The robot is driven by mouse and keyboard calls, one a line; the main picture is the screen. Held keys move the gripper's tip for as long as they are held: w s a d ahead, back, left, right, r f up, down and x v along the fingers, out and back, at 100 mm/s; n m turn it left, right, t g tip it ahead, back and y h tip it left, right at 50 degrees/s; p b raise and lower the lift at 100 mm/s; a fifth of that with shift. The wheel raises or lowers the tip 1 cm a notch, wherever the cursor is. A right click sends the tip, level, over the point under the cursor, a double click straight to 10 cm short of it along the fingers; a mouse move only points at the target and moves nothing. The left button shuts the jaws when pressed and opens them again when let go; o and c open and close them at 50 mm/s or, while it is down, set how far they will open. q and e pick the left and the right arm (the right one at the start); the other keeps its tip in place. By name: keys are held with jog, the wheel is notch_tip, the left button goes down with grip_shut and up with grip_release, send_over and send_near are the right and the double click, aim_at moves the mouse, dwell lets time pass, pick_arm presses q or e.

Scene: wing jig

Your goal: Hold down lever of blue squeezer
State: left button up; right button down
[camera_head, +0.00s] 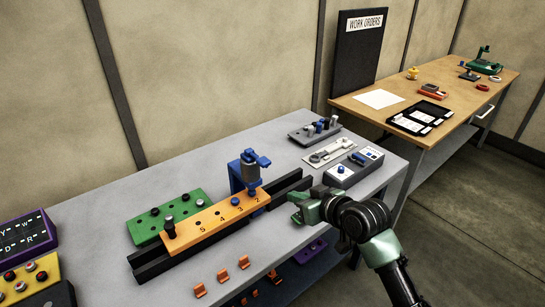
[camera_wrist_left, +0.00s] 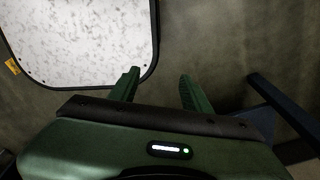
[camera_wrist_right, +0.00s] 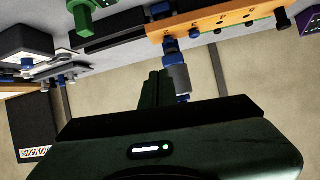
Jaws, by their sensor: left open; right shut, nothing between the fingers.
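The blue squeezer (camera_head: 237,178) stands upright at the back side of the orange numbered bar (camera_head: 215,220). Its blue lever (camera_head: 262,160) sticks out at the top, above a grey cylinder. In the right wrist view the squeezer's grey cylinder (camera_wrist_right: 180,78) shows just beside the fingers; I cannot tell whether they touch. My right gripper (camera_head: 296,207) is shut and empty, to the right of the squeezer in the head view; its fingers also show in the right wrist view (camera_wrist_right: 155,88). My left gripper (camera_wrist_left: 160,88) is open and empty, away from the squeezer and out of the head view.
The bar sits on a black rail (camera_head: 150,268). A green block (camera_head: 150,228) with knobs lies behind it. A grey box (camera_head: 354,168) and a peg rack (camera_head: 314,133) stand to the right. Orange clips (camera_head: 222,275) lie in front. A white speckled panel (camera_wrist_left: 85,35) is near my left gripper.

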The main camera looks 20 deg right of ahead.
aim_at(257, 158)
pick_arm(q)
jog(key=shift+w+a+r, duration=0.1)
jog(key=shift+w+a, duration=0.1)
jog(key=shift+a, duration=0.35)
jog(key=shift+w+a+r, duration=0.1)
jog(key=shift+w+a, duration=0.05)
jog(key=shift+a, duration=0.35)
pick_arm(e)
notch_tip(257, 158, up, 14)
jog(key=a+n+t+y, duration=0.1)
jog(key=t, duration=0.1)
jog(key=shift+s+a+r+n+y, duration=0.2)
jog(key=shift+s+r+n+y, duration=0.1)
jog(key=shift+s, duration=0.1)
pick_arm(q)
jog(key=shift+d, duration=0.1)
pick_arm(e)
jog(key=shift+w+a, duration=0.1)
